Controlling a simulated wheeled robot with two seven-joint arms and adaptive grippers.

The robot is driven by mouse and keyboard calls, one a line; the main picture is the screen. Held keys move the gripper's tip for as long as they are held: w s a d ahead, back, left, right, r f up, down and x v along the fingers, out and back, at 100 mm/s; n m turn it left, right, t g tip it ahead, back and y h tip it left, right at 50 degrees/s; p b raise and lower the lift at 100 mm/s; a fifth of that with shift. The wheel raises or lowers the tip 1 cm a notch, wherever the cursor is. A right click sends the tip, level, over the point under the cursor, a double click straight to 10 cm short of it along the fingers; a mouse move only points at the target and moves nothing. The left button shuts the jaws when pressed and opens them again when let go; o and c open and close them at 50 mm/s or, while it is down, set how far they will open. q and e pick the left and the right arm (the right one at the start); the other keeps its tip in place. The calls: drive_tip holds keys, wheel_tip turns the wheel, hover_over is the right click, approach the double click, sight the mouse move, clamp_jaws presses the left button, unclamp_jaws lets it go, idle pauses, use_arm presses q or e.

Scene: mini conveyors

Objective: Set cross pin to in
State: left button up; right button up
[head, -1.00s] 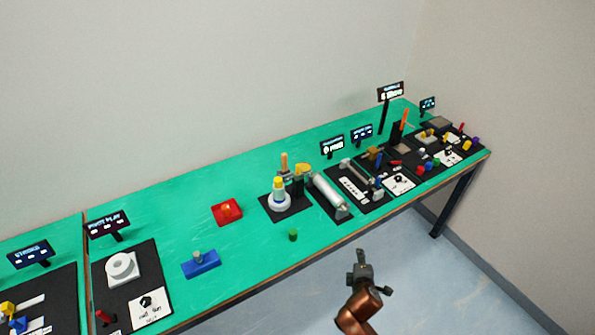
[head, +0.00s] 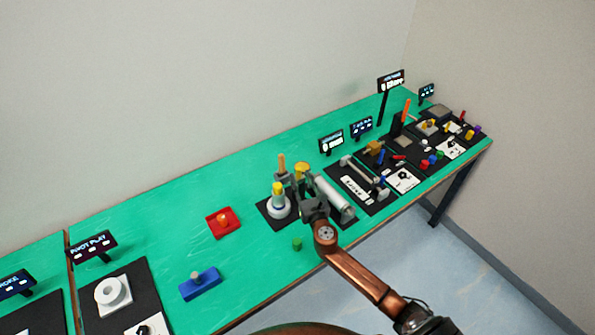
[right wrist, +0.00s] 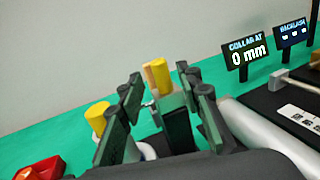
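I cannot tell for sure which part is the cross pin. At the station on a black mat, a yellow-topped piece (head: 278,188) stands on a round white base (head: 279,208). Behind it are an orange post (head: 282,162) and a yellow cap (head: 303,167). My right gripper (head: 303,184) is over the right side of this station, partly hiding it. In the right wrist view my right gripper (right wrist: 160,105) is open, its fingers apart on either side of a dark post with a yellow cylinder (right wrist: 159,76). No contact is clear. My left gripper is out of view.
A silver cylinder (head: 334,198) lies just right of my right gripper. A red tray (head: 223,223), a blue block (head: 200,284) and a small green piece (head: 297,244) are to the left and front. A sign (right wrist: 245,51) reads "COLLAR AT 0 mm". Green table is clear behind the station.

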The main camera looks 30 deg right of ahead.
sight(299, 174)
drive_tip(key=w, duration=0.2)
drive_tip(key=shift+w+d+f, duration=0.1)
drive_tip(key=shift+w+d, duration=0.15)
drive_tip(key=shift+w, duration=0.15)
drive_tip(key=shift+w+d, duration=0.15)
drive_tip(key=shift+w, duration=0.45)
drive_tip(key=c, duration=0.8)
drive_tip(key=shift+c, duration=0.5)
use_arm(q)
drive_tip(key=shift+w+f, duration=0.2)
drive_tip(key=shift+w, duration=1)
use_arm(e)
clamp_jaws()
